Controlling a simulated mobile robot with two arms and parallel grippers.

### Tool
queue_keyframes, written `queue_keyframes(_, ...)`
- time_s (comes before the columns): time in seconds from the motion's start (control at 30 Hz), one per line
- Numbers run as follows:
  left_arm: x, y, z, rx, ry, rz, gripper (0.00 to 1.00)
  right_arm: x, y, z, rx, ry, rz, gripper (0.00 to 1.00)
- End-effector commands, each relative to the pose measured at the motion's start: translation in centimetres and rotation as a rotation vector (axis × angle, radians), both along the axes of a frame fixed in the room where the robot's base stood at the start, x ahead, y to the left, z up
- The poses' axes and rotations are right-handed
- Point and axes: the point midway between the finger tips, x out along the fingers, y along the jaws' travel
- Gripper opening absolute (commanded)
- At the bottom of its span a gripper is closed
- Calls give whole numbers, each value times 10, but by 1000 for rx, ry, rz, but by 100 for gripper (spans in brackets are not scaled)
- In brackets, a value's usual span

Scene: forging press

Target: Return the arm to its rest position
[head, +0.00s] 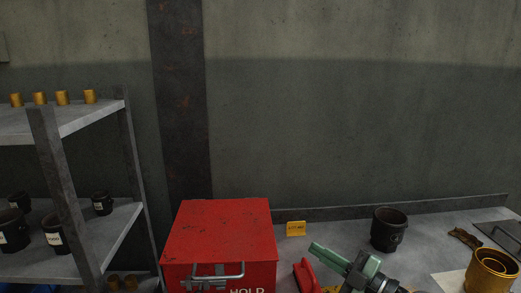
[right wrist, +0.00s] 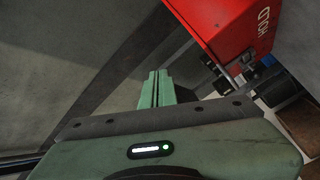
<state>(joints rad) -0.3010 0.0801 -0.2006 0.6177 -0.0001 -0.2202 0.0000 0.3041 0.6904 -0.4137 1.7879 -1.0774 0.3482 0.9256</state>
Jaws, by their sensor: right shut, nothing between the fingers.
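My right gripper (head: 314,247) is green and comes in at the bottom of the head view, just right of the red box, above the bench. Its fingers point up and to the left. In the right wrist view its two fingers (right wrist: 156,76) stand side by side, shut with nothing between them. My left gripper is in neither view.
A red box (head: 219,239) marked HOLD, with a metal latch, stands beside my right gripper. A black pot (head: 388,230), a brass-coloured cup (head: 491,272) and a small yellow tag (head: 296,229) are on the grey bench (head: 340,223). A shelf rack (head: 75,124) holding several cups stands left.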

Motion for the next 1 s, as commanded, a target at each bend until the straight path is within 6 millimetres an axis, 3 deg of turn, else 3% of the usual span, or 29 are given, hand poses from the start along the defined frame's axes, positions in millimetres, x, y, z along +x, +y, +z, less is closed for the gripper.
queue_keyframes(0.07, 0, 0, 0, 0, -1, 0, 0, -6, -5, 7, 171, 6, -148, 0)
queue_keyframes(0.17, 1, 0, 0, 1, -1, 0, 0, -13, -33, -2, 334, 76, -380, 0)
queue_keyframes(0.27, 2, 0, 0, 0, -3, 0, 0, -31, -66, -38, 438, 229, -620, 0)
queue_keyframes(0.43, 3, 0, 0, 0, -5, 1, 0, -100, -102, -132, 467, 629, -958, 0)
queue_keyframes(0.5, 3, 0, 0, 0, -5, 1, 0, -135, -104, -164, 438, 789, -1036, 0)
queue_keyframes(0.63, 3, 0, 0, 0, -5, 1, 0, -190, -99, -202, 376, 1019, -1105, 0)
queue_keyframes(0.8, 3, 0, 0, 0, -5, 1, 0, -247, -88, -227, 302, 1238, -1131, 0)
queue_keyframes(1.0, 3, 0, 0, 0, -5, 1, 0, -305, -73, -242, 219, 1446, -1117, 0)
